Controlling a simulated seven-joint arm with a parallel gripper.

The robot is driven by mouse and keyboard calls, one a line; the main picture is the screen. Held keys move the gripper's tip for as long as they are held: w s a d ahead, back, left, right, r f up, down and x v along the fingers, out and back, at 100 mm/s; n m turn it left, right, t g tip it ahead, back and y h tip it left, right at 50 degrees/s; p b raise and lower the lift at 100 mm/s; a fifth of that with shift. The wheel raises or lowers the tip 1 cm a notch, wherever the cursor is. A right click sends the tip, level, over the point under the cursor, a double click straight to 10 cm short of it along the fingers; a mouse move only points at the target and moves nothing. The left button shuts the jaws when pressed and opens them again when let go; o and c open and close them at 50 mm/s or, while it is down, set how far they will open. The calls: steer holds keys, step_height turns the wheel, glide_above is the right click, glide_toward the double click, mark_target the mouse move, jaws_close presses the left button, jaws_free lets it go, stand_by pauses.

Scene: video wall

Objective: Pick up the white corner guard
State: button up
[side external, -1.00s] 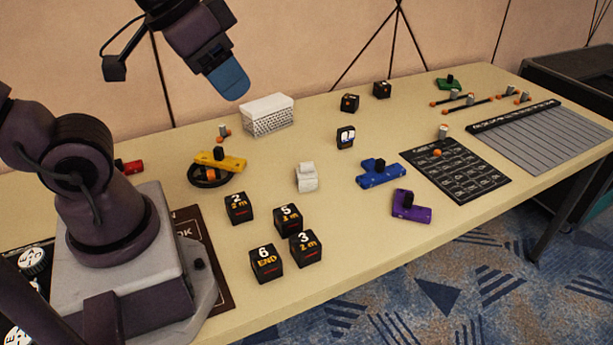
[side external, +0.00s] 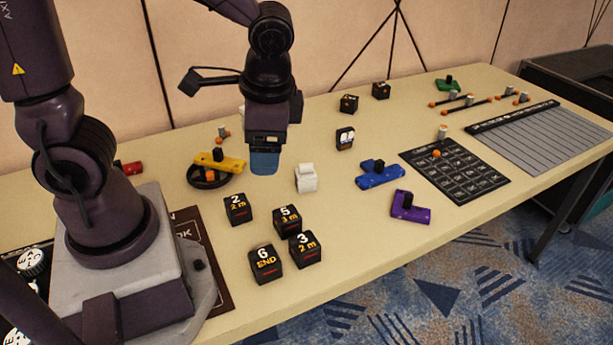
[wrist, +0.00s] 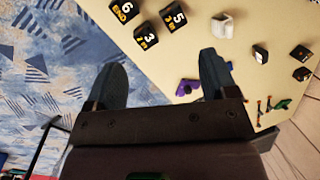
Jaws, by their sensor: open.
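The white corner guard (side external: 306,179) is a small white blocky piece standing on the beige table, right of the numbered black cubes' far side. It also shows near the top of the wrist view (wrist: 222,25), beyond the right finger. My gripper (side external: 265,164) points down above the table, to the left of the white piece and apart from it.
Black numbered cubes (side external: 266,263) stand in front. A yellow piece (side external: 222,164) lies to the left, blue (side external: 379,175) and purple (side external: 410,207) pieces to the right. A black card (side external: 457,168) lies further right. The table around the white piece is clear.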

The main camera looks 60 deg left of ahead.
mark_target(306, 170)
steer(key=w+a+f+m+y, duration=0.1)
steer(key=w+f+m+y, duration=0.1)
steer(key=f+m+y, duration=0.1)
steer(key=w+a+f+m+y, duration=0.1)
steer(key=w+f+m+y, duration=0.1)
steer(key=f+m, duration=0.3)
steer(key=w+a+f+m+y, duration=0.2)
steer(key=w+f+m+y, duration=0.1)
steer(key=f, duration=0.5)
steer(key=shift+m+y, duration=0.6)
steer(key=shift+y, duration=0.1)
steer(key=shift+w+a+f+m+t+y, duration=0.2)
steer(key=shift+w+f+m+t+y, duration=0.25)
steer(key=shift+w+f+m, duration=0.35)
steer(key=w+m+t, duration=0.2)
steer(key=w, duration=0.1)
steer(key=shift+r+y, duration=0.25)
steer(key=shift+r, duration=0.15)
steer(key=shift+m+t, duration=0.35)
steer(key=shift+m, duration=0.05)
steer(key=x, duration=1.3)
steer(key=shift+w+r, duration=0.1)
steer(key=shift+w, duration=0.05)
steer(key=c, duration=1)
